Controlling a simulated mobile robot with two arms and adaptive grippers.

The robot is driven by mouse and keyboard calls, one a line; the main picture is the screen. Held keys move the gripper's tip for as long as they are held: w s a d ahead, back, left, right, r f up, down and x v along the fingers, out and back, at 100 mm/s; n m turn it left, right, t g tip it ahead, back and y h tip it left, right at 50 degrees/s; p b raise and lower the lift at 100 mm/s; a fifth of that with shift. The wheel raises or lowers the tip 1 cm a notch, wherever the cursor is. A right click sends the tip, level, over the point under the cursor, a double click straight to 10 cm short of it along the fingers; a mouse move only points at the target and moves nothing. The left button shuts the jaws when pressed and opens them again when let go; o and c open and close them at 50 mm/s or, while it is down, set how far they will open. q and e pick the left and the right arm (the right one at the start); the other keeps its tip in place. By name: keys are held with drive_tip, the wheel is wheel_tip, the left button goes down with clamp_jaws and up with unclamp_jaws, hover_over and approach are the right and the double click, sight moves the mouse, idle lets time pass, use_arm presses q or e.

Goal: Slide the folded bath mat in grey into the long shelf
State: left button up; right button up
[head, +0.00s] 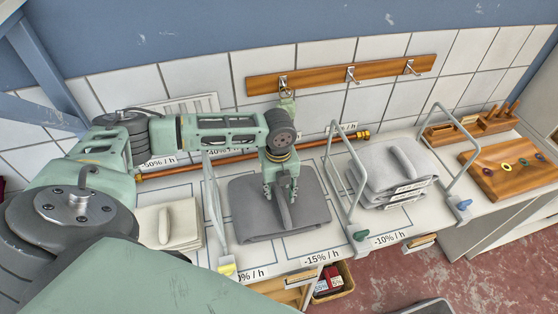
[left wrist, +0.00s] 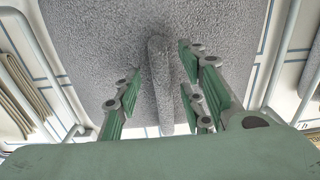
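The grey folded bath mat (head: 315,208) lies flat on the white worktop, in the bay between two upright tube frames. A raised grey roll or grip runs along its top; it shows in the left wrist view (left wrist: 160,75). My left gripper (head: 281,193) points down over the mat. In the left wrist view its green-padded fingers (left wrist: 160,100) stand apart on both sides of the grip, with gaps visible. Whether the fingertips touch the mat I cannot tell. My right gripper is not in view. I cannot tell which place is the long shelf.
Tube frames (head: 345,190) divide the worktop. A stack of grey folded cloths (head: 385,178) lies to the right, a beige folded cloth (head: 165,222) to the left. A copper pipe and hook rail (head: 340,75) run behind. A basket (head: 337,280) sits below.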

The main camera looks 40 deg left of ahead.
use_arm(q)
wheel_tip(320, 180, up, 12)
idle(0.4)
